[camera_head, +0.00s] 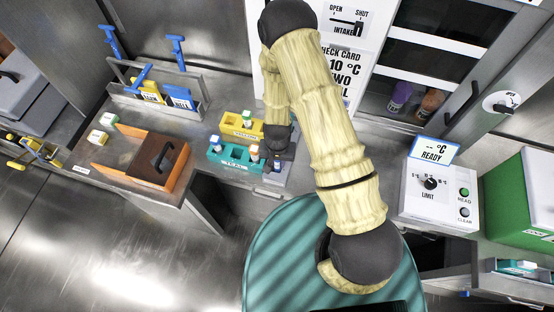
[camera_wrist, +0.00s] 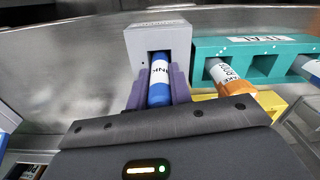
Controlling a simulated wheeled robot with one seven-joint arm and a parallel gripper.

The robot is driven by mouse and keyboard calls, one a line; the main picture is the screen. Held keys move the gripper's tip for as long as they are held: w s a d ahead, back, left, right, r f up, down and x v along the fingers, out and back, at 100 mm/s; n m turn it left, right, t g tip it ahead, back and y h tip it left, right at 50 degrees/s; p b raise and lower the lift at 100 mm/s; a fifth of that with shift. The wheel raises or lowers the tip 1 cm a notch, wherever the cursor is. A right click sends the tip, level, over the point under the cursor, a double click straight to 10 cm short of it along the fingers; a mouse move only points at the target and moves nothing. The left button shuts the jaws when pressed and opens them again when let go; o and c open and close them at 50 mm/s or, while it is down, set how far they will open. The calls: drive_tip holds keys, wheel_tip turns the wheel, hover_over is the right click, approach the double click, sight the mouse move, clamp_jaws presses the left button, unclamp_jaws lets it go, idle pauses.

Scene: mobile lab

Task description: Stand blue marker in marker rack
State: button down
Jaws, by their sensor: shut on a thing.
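In the wrist view my gripper (camera_wrist: 160,78) has its purple fingers shut on the blue marker (camera_wrist: 159,90), one on each side. The marker has a white label with dark lettering. Its far end reaches into the slot of a grey block (camera_wrist: 150,36), which looks like the marker rack; how deep it sits I cannot tell. In the head view my gripper (camera_head: 278,158) is beside the right end of the teal rack, mostly hidden by my arm. The marker cannot be made out there.
An orange box (camera_head: 183,175) with a dark handle is to the left. A control box (camera_head: 413,204) is to the right.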

drive_tip(key=shift+s+f, duration=0.1)
drive_tip(key=shift+s, duration=0.05)
drive_tip(key=c, duration=1.3)
unclamp_jaws()
drive_tip(key=shift+f, duration=0.1)
drive_tip(key=shift+o, duration=0.2)
drive_tip(key=shift+a, duration=0.1)
drive_tip(key=shift+r, duration=0.2)
drive_tip(key=shift+r+b, duration=0.4)
drive_tip(key=shift+r, duration=0.25)
wheel_tip(320, 180, up, 10)
drive_tip(key=shift+r+b, duration=0.25)
drive_tip(key=shift+b, duration=0.85)
